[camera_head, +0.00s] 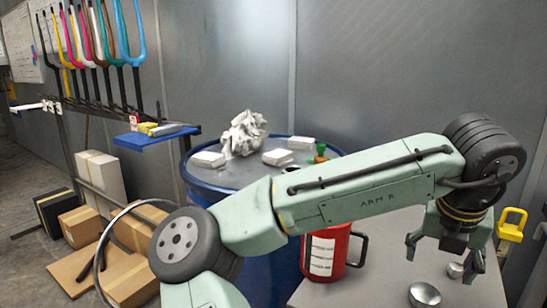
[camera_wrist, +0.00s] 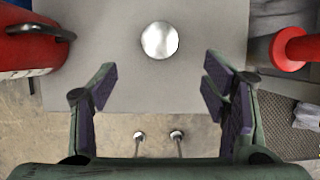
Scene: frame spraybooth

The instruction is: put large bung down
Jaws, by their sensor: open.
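Two round silver metal bungs rest on the grey table (camera_head: 345,288). The larger-looking bung (camera_head: 424,294) is near the bottom edge of the head view, and a smaller-looking bung (camera_head: 455,270) is just behind it, close to my gripper. In the wrist view one shiny round bung (camera_wrist: 160,40) lies on the table top, above and between my fingers in the picture; I cannot tell which of the two it is. My gripper (camera_wrist: 158,88) is open and empty, with its fingers apart. It also shows in the head view (camera_head: 443,264), pointing down over the table.
A red canister (camera_head: 323,250) stands on the table's left side. A blue drum (camera_head: 195,178) behind carries crumpled rag, white packs and a green-topped item. A yellow padlock-like object (camera_head: 511,224) is at right. Boxes (camera_head: 83,225) stand on the floor at left.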

